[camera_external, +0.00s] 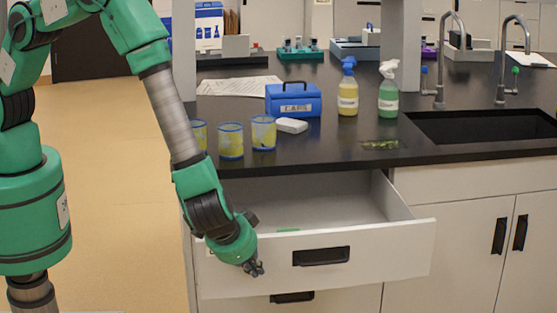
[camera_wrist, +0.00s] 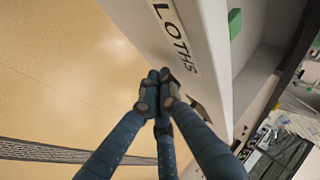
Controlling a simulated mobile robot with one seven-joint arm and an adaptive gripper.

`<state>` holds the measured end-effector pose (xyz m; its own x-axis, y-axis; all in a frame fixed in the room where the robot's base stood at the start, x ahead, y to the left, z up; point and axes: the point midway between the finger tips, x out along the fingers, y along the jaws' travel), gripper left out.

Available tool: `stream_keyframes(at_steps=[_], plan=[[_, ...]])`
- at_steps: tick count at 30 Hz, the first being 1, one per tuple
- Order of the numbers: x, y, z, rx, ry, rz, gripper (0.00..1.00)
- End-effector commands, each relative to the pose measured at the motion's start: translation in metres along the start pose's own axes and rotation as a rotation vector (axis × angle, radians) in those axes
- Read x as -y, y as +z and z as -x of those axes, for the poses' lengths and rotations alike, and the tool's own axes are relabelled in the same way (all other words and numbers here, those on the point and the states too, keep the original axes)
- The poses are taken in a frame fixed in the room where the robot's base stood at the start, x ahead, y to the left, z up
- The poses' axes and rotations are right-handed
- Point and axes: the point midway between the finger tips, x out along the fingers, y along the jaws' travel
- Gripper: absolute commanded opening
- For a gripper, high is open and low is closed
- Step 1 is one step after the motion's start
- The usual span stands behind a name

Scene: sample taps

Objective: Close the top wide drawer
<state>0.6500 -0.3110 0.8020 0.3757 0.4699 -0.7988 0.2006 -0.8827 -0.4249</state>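The top wide drawer (camera_external: 385,253) is pulled well out from under the black counter, and its inside is visible. Its white front has a black handle (camera_external: 321,256). The drawer front also shows in the wrist view (camera_wrist: 208,58), with a label whose visible letters read "LOTHS". My gripper (camera_external: 256,269) is in front of the drawer front, left of the handle. In the wrist view its fingertips (camera_wrist: 158,88) are together with nothing between them. I cannot tell whether they touch the front.
A green item (camera_external: 288,230) lies in the drawer. Beakers (camera_external: 231,141), a blue case (camera_external: 293,101) and spray bottles (camera_external: 348,90) stand on the counter (camera_external: 330,155). Another drawer handle (camera_external: 292,297) is below. The floor (camera_external: 120,180) at left is clear.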

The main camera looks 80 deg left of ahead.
Motion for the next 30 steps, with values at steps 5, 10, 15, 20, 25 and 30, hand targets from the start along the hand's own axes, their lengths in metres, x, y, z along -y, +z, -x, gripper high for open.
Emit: stream_keyframes(at_steps=[5,10,15,20,25,30], plan=[[0.028,0.002,-0.019,0.001,-0.002,0.003,0.0],[0.057,0.002,-0.035,0.001,-0.001,0.002,0.0],[0.086,0.002,-0.05,0.0,-0.002,0.003,0.0],[0.115,0.002,-0.065,0.001,-0.001,0.003,0.0],[0.146,0.002,-0.081,0.001,-0.002,0.003,0.0],[0.179,0.002,-0.097,0.001,-0.002,0.003,0.0]])
